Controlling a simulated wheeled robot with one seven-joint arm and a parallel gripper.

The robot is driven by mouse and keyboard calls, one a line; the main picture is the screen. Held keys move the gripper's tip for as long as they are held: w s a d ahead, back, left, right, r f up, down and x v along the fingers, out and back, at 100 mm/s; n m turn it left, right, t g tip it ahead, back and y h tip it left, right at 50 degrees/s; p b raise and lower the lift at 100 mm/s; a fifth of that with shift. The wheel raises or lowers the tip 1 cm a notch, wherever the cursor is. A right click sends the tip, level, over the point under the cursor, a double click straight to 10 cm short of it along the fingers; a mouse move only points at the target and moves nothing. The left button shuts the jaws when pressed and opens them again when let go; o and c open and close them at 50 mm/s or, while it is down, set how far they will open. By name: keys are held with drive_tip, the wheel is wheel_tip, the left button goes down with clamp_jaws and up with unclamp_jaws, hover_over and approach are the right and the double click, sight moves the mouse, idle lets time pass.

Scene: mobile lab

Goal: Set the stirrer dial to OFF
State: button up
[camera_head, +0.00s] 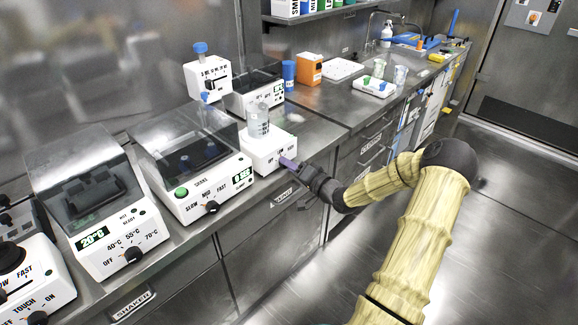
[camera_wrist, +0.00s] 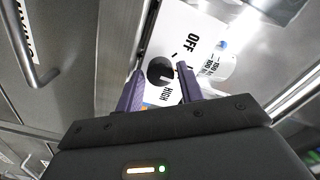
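The stirrer (camera_head: 262,158) is a white box on the bench with a clear beaker (camera_head: 258,122) on top. In the wrist view its white front panel (camera_wrist: 192,72) shows the words OFF and HIGH. Its round black dial (camera_wrist: 157,72) is between my fingertips. I cannot clearly tell where the dial points. My gripper (camera_wrist: 159,76) has two purple fingers apart, one on each side of the dial; whether they touch it is unclear. In the head view, my gripper (camera_head: 288,163) is at the stirrer's front, covering part of its panel and hiding the dial.
A shaker with a clear lid (camera_head: 195,165) stands left of the stirrer, and a heater reading 20°C (camera_head: 100,215) is further left. A white device with blue knobs (camera_head: 207,78) is behind. The bench to the right (camera_head: 325,115) has clear room. Drawer handles (camera_wrist: 35,60) lie below.

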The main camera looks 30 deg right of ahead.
drive_tip(key=shift+w+a, duration=0.15)
drive_tip(key=shift+w, duration=0.2)
drive_tip(key=c, duration=0.7)
drive_tip(key=shift+n, duration=0.4)
drive_tip(key=n+b, duration=0.5)
drive_tip(key=n, duration=0.6)
drive_tip(key=shift+s+b, duration=0.1)
drive_tip(key=shift+b, duration=0.3)
